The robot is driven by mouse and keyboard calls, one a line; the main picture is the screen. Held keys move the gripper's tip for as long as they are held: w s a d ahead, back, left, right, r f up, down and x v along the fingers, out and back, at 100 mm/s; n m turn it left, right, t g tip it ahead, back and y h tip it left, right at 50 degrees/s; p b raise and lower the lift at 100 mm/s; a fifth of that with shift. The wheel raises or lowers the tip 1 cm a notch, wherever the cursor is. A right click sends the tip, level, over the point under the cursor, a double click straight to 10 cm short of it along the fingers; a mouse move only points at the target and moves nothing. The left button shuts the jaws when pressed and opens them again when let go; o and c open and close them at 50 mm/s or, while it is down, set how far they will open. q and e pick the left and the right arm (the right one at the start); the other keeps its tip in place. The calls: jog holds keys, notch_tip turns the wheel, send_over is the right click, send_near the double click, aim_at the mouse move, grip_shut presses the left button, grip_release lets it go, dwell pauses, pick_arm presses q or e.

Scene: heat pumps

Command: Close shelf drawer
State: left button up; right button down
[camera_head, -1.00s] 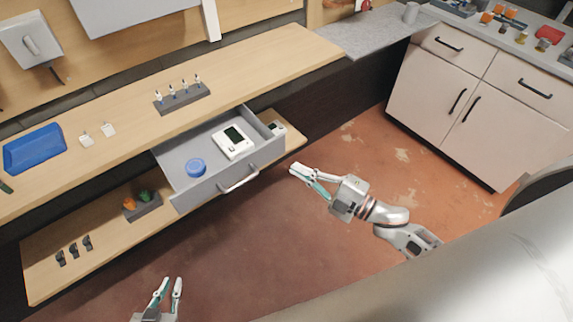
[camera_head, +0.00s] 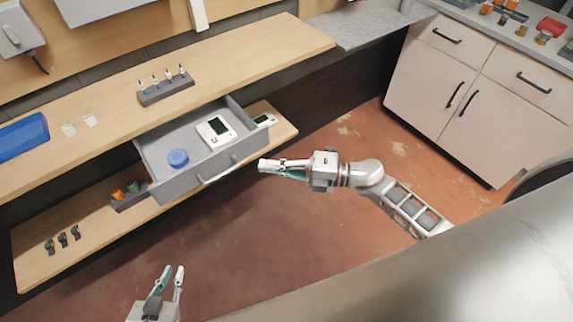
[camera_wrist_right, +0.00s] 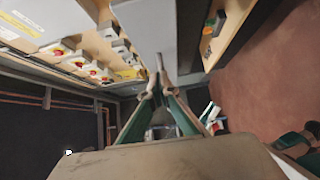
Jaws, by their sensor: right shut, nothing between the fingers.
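The grey shelf drawer (camera_head: 180,190) is pulled out below the wooden worktop, with its bar handle (camera_head: 220,170) on the front. A blue round object (camera_head: 178,158) and a white device with a dark screen (camera_head: 216,131) lie inside it. My right gripper (camera_head: 263,165) is shut and empty, just right of the handle and in front of the drawer's right end. I cannot tell whether it touches the drawer. In the right wrist view its fingers (camera_wrist_right: 158,70) point at a grey panel (camera_wrist_right: 150,25), probably the drawer front. My left gripper (camera_head: 171,275) is open and empty, low at the left.
The worktop (camera_head: 230,60) overhangs the drawer. A lower shelf (camera_head: 100,235) holds a small bin (camera_head: 128,198) and several black clips (camera_head: 62,240). A white cabinet (camera_head: 470,100) stands at the right. The red floor before the drawer is clear.

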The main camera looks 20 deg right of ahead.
aim_at(236, 154)
jog(key=w+a, duration=0.1)
jog(key=w, duration=0.1)
jog(key=w+a, duration=0.2)
pick_arm(q)
jog(key=shift+s, duration=0.1)
pick_arm(e)
jog(key=shift+w+a, duration=0.15)
jog(key=shift+w, duration=0.35)
pick_arm(q)
jog(key=shift+d+r, duration=0.1)
jog(key=shift+r, duration=0.05)
